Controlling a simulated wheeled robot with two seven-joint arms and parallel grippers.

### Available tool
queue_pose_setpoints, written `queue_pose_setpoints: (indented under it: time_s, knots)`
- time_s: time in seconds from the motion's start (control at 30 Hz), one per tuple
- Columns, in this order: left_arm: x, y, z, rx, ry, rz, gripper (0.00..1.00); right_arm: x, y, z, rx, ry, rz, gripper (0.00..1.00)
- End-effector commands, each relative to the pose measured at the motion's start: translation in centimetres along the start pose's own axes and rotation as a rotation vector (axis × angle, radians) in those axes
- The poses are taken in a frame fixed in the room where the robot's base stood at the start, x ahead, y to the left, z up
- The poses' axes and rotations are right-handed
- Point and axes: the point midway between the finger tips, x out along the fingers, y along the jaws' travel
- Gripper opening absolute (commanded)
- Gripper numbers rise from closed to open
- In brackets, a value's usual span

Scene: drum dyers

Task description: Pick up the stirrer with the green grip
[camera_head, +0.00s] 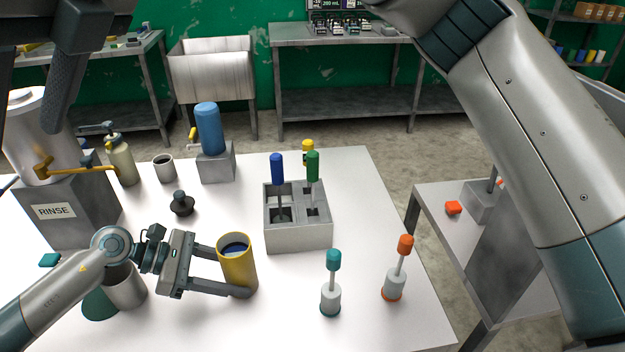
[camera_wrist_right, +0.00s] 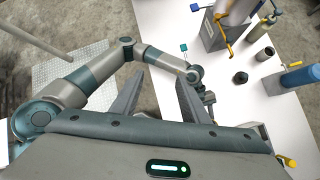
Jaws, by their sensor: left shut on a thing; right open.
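The stirrer with the green grip (camera_head: 313,164) stands upright in the right part of a grey holder block (camera_head: 298,238), its lower end hidden inside. A blue-grip stirrer (camera_head: 277,168) stands in the left part, and a yellow grip (camera_head: 308,146) shows behind the green one. My left gripper (camera_head: 236,274) is shut on a yellow cup (camera_head: 239,266) with dark liquid in it, left of the block. My right gripper (camera_wrist_right: 160,80) is open, with nothing between its fingers in the right wrist view, away from the green stirrer.
A teal-grip stirrer (camera_head: 333,262) and an orange-grip stirrer (camera_head: 404,247) stand at the table's front right. A blue bottle (camera_head: 209,128), a small dark knob (camera_head: 182,204) and the RINSE box (camera_head: 62,215) are to the left. Bare tabletop (camera_head: 350,195) lies right of the block.

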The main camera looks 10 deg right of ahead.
Motion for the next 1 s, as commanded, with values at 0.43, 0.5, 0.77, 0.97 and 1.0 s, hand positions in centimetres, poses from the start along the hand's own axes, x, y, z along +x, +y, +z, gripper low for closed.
queue_pose_setpoints:
  time_s: [0.43,0.5,0.77,0.97,1.0]
  knots:
    - [0.0,-0.1,-0.1,-0.001,0.001,-0.001,0.33,13.2,-9.0,-13.6,-0.568,0.495,-0.488,0.41]
    - [0.0,-0.1,-0.1,-0.001,0.001,-0.001,0.33,14.0,-10.7,-15.7,-0.660,0.580,-0.551,0.41]
    - [0.0,-0.1,-0.1,-0.001,0.001,-0.002,0.33,14.4,-17.0,-21.8,-1.003,0.911,-0.759,0.41]
    - [0.0,-0.1,-0.1,-0.001,0.001,-0.002,0.33,12.4,-21.3,-25.1,-1.258,1.184,-0.890,0.41]
    - [0.0,-0.1,-0.1,-0.001,0.001,-0.002,0.33,11.9,-22.1,-25.6,-1.308,1.241,-0.913,0.41]
